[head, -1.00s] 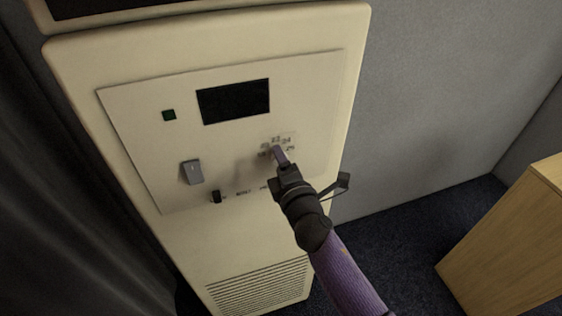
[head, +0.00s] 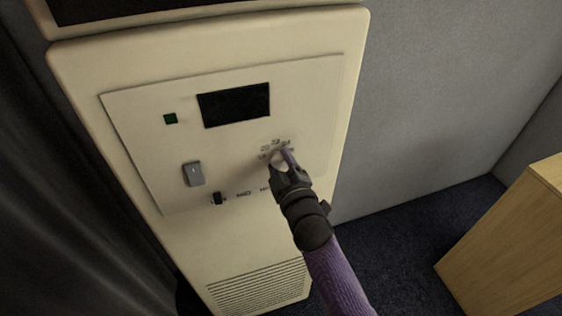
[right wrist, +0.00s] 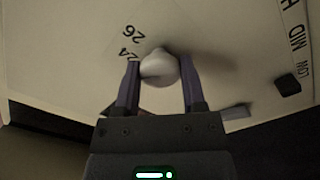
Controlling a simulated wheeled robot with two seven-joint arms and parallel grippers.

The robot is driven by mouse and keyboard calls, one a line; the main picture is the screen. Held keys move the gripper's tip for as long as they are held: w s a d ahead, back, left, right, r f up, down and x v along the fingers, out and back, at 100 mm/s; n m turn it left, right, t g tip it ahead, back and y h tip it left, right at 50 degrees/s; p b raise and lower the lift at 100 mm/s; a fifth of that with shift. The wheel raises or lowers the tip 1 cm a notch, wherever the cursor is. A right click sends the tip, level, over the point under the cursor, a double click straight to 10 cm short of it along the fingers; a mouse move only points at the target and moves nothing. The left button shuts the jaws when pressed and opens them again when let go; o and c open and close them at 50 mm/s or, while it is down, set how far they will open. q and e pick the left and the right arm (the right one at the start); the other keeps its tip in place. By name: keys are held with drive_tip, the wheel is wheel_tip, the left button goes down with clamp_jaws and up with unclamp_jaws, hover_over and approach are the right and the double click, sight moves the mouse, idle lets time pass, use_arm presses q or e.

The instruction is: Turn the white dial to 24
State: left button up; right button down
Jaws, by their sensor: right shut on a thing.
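The white dial (right wrist: 160,66) sits between the two purple fingers of my right gripper (right wrist: 160,80) in the right wrist view. The gripper is shut on it. The printed numbers 24 and 26 show beside the dial, by the left finger. I cannot make out a pointer mark on the dial. In the head view my right gripper (head: 280,160) reaches up to the dial (head: 279,158) at the right part of the cream panel (head: 140,150); the fingers and hand partly cover the dial and its numbers. My left gripper is not in view.
A dark curtain (head: 70,200) hangs at left. A wooden cabinet (head: 515,245) stands at right.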

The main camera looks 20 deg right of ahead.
drive_tip(key=shift+m, duration=0.6)
drive_tip(key=shift+c, duration=0.9)
unclamp_jaws()
drive_tip(key=s, duration=1)
drive_tip(key=shift+d, duration=0.15)
drive_tip(key=s+f+m+g+b, duration=0.1)
drive_tip(key=s+f+g+b, duration=0.25)
drive_tip(key=f, duration=0.95)
drive_tip(key=s+f+m+g+b, duration=0.1)
drive_tip(key=s+f+g+b, duration=0.3)
drive_tip(key=f, duration=0.9)
drive_tip(key=s+f+m+g+b, duration=0.15)
drive_tip(key=s+f+b, duration=0.3)
drive_tip(key=f, duration=0.85)
drive_tip(key=s+d+f+m+g+b, duration=0.1)
drive_tip(key=s+f+g+b, duration=0.3)
drive_tip(key=s+f, duration=0.5)
drive_tip(key=s+d+f+m+g+b, duration=0.2)
drive_tip(key=s+d+f+g+b, duration=0.1)
drive_tip(key=s+f, duration=0.6)
drive_tip(key=s+g+b, duration=0.1)
drive_tip(key=s, duration=0.2)
drive_tip(key=shift+s+d+h, duration=0.2)
drive_tip(key=shift+d+h, duration=0.15)
drive_tip(key=shift+h, duration=0.05)
